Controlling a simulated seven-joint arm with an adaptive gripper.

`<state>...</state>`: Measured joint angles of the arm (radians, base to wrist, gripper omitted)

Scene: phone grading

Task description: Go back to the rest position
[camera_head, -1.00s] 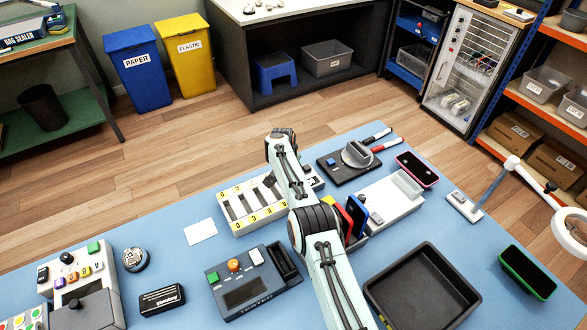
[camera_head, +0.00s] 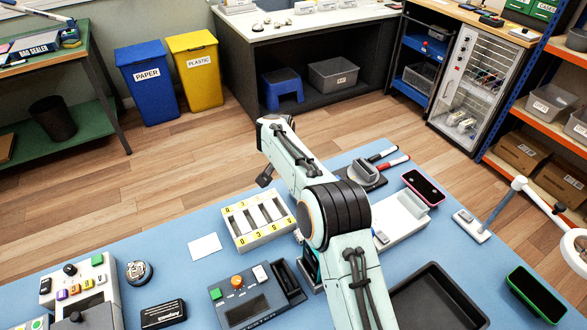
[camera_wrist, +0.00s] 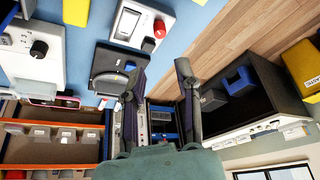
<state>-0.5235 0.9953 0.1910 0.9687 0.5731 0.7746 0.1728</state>
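My gripper is seen in the wrist view (camera_wrist: 160,78) with its two dark fingers spread apart and nothing held between them. In the head view only a small dark part of my gripper (camera_head: 265,178) shows below the far end of my raised arm. The arm stands over the blue table (camera_head: 180,268) and hides part of its middle. A pink-edged phone (camera_head: 422,187) lies at the right of a white stand, and a green-edged phone (camera_head: 536,294) lies at the right side of the table.
A white tray with numbered slots (camera_head: 243,239) stands left of my arm. A button console (camera_head: 240,308) and a black bin (camera_head: 432,292) are near the front. A lamp (camera_head: 472,226) stands at the right. Blue (camera_head: 146,85) and yellow (camera_head: 195,75) bins are on the floor beyond.

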